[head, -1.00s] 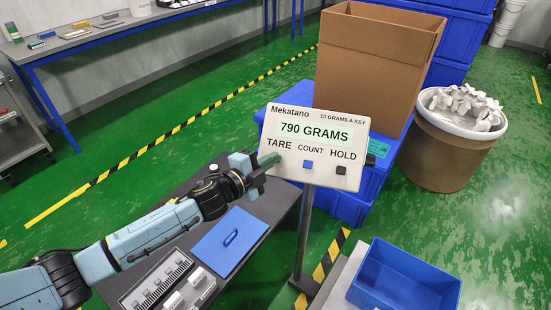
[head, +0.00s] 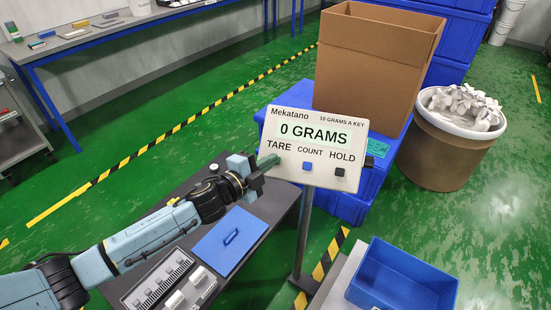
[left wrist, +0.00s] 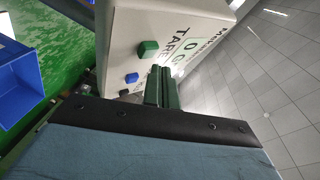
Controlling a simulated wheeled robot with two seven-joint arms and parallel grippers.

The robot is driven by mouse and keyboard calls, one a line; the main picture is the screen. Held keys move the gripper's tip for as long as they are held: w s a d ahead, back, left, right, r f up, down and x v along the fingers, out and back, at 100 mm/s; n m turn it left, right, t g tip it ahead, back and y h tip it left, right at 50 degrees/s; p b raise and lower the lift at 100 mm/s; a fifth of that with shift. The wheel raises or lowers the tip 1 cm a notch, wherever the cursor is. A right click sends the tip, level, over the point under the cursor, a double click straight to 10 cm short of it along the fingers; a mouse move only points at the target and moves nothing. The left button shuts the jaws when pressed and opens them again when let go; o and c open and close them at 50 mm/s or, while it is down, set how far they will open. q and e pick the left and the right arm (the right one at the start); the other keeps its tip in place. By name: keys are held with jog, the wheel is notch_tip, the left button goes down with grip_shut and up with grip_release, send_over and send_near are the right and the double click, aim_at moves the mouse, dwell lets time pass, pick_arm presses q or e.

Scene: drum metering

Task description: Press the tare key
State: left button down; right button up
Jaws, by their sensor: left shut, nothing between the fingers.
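The white scale panel (head: 318,177) stands on a grey post and its display (head: 314,134) reads 0 GRAMS. TARE, COUNT and HOLD are printed below the display. The blue count key (head: 306,166) and black hold key (head: 339,172) are uncovered. My right gripper is out of view.
An empty blue bin (head: 405,278) is at the front right. A cardboard box (head: 368,70) and a drum of white parts (head: 445,155) stand behind.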

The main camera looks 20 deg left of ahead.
pick_arm(q)
jog(key=s+r+p, duration=0.3)
jog(key=p, duration=0.1)
jog(key=shift+s+r, duration=0.25)
jog(key=shift+r, duration=0.05)
dwell(0.7)
